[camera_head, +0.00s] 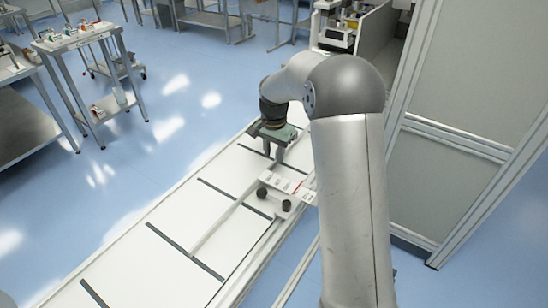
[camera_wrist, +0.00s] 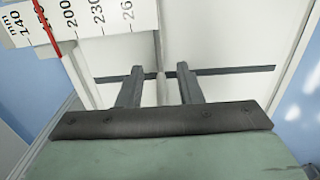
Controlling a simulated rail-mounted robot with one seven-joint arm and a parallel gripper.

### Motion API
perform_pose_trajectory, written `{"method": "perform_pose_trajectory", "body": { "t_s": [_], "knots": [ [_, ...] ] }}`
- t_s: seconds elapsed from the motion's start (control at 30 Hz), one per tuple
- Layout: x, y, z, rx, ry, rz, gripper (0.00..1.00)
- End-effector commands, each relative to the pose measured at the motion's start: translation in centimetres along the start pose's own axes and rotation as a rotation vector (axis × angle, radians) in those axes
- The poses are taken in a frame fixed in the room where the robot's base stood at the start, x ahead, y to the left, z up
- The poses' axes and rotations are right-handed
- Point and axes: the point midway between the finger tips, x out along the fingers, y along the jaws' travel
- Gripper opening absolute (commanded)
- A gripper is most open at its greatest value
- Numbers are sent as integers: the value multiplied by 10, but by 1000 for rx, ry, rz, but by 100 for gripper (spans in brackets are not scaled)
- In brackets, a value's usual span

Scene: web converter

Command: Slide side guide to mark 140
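The side guide (camera_head: 222,226) is a long thin pale bar lying along the white bed (camera_head: 190,213). In the wrist view the guide (camera_wrist: 160,52) shows as a narrow bar between my two fingers. My gripper (camera_head: 278,158) is over the far end of the guide. In the wrist view my gripper (camera_wrist: 160,68) has its fingers apart, with a visible gap on each side of the bar.
Two black knobs (camera_head: 262,193) (camera_head: 286,206) stand beside the scale plate (camera_head: 288,184). Dark cross slots (camera_head: 183,250) run across the bed. A grey cabinet wall (camera_head: 465,110) stands to the right. A cart (camera_head: 80,38) and tables stand away on the blue floor.

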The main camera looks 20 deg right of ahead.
Motion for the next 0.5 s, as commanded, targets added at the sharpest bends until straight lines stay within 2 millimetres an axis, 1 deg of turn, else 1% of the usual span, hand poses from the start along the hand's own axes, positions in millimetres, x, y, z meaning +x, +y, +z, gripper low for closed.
{"method": "perform_pose_trajectory", "body": {
  "t_s": [0.03,0.2,0.33,0.5],
  "knots": [
    [8,0,0,0,-2,2,33],
    [22,0,0,-1,-1,1,33],
    [26,0,0,-1,0,0,33],
    [27,0,0,-1,1,0,33]
  ]
}}
